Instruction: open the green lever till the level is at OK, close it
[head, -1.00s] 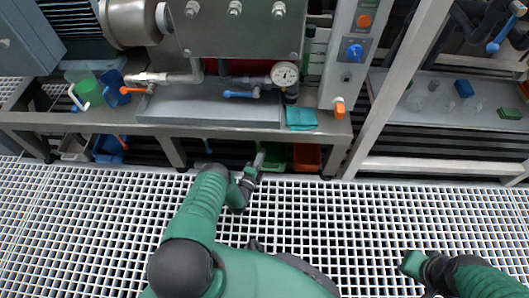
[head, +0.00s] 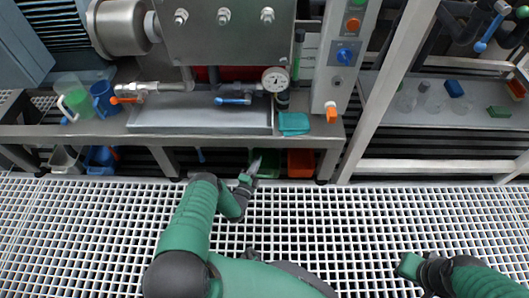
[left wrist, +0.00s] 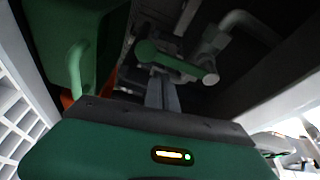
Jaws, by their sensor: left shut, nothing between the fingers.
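In the head view this bar is hidden below the bench top. A dark upright tube (head: 298,52) beside a white label may be the level glass; its marks are too small to read. My right gripper (head: 410,266) is at the lower right; its fingers are unclear.
An orange-brown bin (head: 301,162) stands below. The floor grating in front is clear.

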